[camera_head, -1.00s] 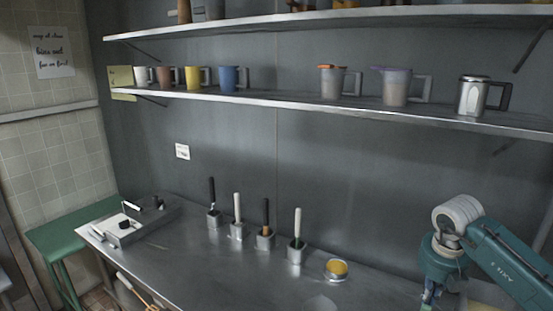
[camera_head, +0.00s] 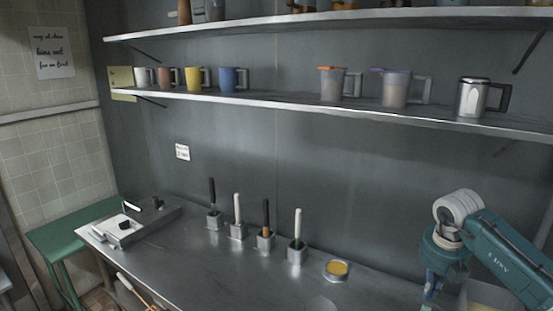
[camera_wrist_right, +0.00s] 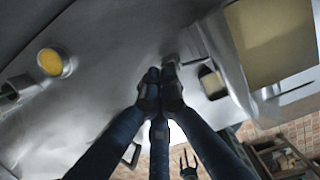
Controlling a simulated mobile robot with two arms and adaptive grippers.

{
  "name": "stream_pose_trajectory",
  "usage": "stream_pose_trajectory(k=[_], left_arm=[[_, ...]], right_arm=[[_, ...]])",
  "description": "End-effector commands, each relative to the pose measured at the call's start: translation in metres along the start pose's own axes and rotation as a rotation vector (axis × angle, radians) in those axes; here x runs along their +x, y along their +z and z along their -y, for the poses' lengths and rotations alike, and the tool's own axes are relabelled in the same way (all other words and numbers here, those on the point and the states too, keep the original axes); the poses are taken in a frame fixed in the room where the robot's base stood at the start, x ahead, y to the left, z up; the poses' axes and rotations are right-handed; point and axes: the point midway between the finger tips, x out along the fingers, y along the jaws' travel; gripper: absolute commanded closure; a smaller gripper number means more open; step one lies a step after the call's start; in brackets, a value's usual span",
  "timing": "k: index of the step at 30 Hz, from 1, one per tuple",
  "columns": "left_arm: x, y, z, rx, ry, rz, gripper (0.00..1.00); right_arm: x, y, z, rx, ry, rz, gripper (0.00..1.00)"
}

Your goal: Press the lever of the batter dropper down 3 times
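I cannot pick out the batter dropper or its lever for certain in either view. My right gripper (camera_head: 431,288) hangs over the right end of the steel counter (camera_head: 215,270) in the head view, pointing down, with its tips cut off by the lower edge. In the right wrist view, the dark fingertips of my right gripper (camera_wrist_right: 160,78) are together, with nothing clearly between them. A small metallic part (camera_wrist_right: 178,72) shows just beyond the tips; I cannot tell whether they touch it. My left gripper is out of view.
A tan-filled pan (camera_head: 487,294) is beside my right arm; a similar tan surface (camera_wrist_right: 275,38) shows in the wrist view. A yellow-filled round dish (camera_head: 337,270) and several handled utensils in steel holders (camera_head: 297,252) stand left. A shelf (camera_head: 270,99) with mugs and jugs runs above.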

Motion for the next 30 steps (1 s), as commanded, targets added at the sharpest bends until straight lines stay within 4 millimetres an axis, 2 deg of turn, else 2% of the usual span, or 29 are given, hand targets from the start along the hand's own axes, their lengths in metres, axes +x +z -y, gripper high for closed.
stream_pose_trajectory(k=[5,22,30], left_arm=[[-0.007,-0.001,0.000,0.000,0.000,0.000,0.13],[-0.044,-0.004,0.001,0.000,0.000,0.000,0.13],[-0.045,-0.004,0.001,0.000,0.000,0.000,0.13]], right_arm=[[-0.010,0.001,0.000,-0.001,0.000,0.001,1.00],[-0.067,0.001,0.000,0.000,0.000,0.000,1.00],[-0.070,0.000,0.000,0.000,0.000,0.000,1.00]])
